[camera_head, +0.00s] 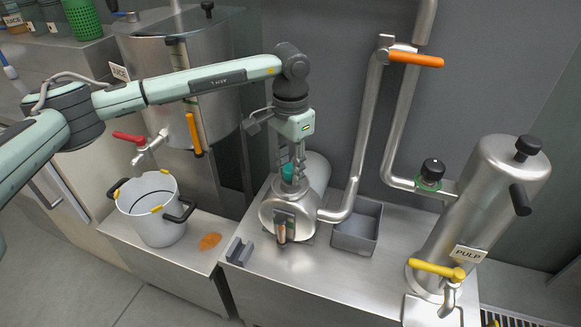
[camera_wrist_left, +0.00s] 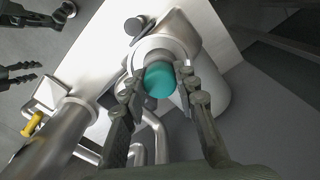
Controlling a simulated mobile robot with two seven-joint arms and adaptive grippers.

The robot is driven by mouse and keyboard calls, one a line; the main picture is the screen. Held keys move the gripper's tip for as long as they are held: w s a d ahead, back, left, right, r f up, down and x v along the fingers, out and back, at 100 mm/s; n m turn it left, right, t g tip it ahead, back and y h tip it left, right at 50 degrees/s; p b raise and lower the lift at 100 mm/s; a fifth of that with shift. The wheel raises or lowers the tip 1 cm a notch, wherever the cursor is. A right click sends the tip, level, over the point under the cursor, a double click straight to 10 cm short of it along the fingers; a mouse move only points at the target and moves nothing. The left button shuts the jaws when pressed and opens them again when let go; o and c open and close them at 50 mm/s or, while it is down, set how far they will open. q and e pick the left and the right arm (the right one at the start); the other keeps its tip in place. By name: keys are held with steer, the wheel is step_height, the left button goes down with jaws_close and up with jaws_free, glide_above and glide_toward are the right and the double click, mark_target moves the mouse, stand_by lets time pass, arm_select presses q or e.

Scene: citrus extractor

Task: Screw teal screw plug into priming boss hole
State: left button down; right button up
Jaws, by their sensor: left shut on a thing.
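My left gripper (camera_head: 291,176) points down over the steel pump housing (camera_head: 276,218) in the head view. Its fingers are shut on the teal screw plug (camera_head: 287,172). In the left wrist view, the left gripper (camera_wrist_left: 160,84) has one finger on each side of the round teal top of the screw plug (camera_wrist_left: 160,77). The plug sits in line with a round metal rim (camera_wrist_left: 152,52), which looks like the priming boss. The boss hole is hidden under the plug, so I cannot tell how deep it sits. Dark finger-like parts (camera_wrist_left: 20,77) at the wrist view's left edge may be my right gripper.
A steel pipe (camera_head: 366,140) with an orange handle (camera_head: 416,59) rises right of the pump. A grey open bin (camera_head: 357,229) stands beside it. The PULP cylinder (camera_head: 478,200) is at right. A white pot (camera_head: 153,207) stands at left under a red-handled tap (camera_head: 129,137).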

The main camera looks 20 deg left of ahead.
arm_select(q)
steer(key=c, duration=1.4)
jaws_free()
steer(key=n, duration=1.2)
steer(key=shift+c, duration=0.2)
